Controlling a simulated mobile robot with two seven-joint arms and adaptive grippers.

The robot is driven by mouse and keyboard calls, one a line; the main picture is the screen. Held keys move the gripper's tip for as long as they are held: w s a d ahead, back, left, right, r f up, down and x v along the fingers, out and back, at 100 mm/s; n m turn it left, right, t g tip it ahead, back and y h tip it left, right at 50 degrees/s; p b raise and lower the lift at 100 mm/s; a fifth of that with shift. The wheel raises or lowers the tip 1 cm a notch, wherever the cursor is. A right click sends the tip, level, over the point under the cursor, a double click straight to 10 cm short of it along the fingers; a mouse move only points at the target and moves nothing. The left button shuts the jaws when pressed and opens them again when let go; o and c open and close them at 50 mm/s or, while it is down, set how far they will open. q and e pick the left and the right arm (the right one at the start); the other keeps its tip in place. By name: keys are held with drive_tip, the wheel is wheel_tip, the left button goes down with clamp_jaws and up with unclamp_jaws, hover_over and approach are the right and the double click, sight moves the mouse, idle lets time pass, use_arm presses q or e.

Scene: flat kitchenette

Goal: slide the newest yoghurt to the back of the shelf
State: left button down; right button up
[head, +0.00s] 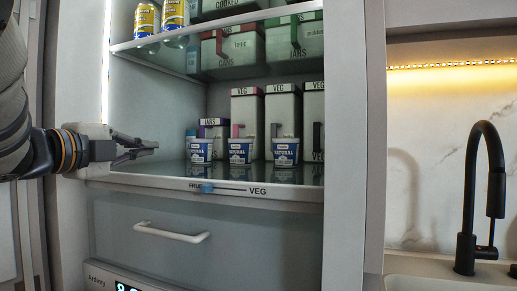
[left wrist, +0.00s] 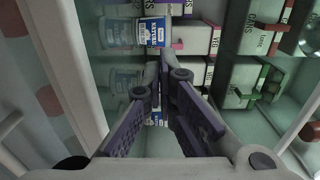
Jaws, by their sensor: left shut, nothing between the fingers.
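Three white and blue yoghurt tubs labelled NATURAL stand upright in a row at the front of the fridge shelf (head: 150,179): a left tub (head: 201,150), a middle tub (head: 240,151) and a right tub (head: 286,151). Any dates are too small to read. My left gripper (head: 152,147) is shut and empty, over the shelf's left front, left of the left tub and apart from it. In the left wrist view a yoghurt tub (left wrist: 122,32) shows beyond the closed fingers (left wrist: 165,68). My right gripper is not in view.
Tall VEG boxes (head: 283,112) and a lower box (head: 213,127) stand behind the tubs. The upper shelf (head: 150,42) holds cans (head: 146,20) and more boxes (head: 233,45). A drawer handle (head: 172,233) lies below. The shelf's left side looks clear.

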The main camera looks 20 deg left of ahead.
sight(194, 147)
use_arm(q)
drive_tip(key=shift+w+f, duration=0.1)
drive_tip(key=shift+w, duration=0.8)
drive_tip(key=w, duration=0.8)
drive_tip(key=w+d, duration=0.1)
drive_tip(key=w, duration=0.3)
drive_tip(key=shift+w, duration=0.25)
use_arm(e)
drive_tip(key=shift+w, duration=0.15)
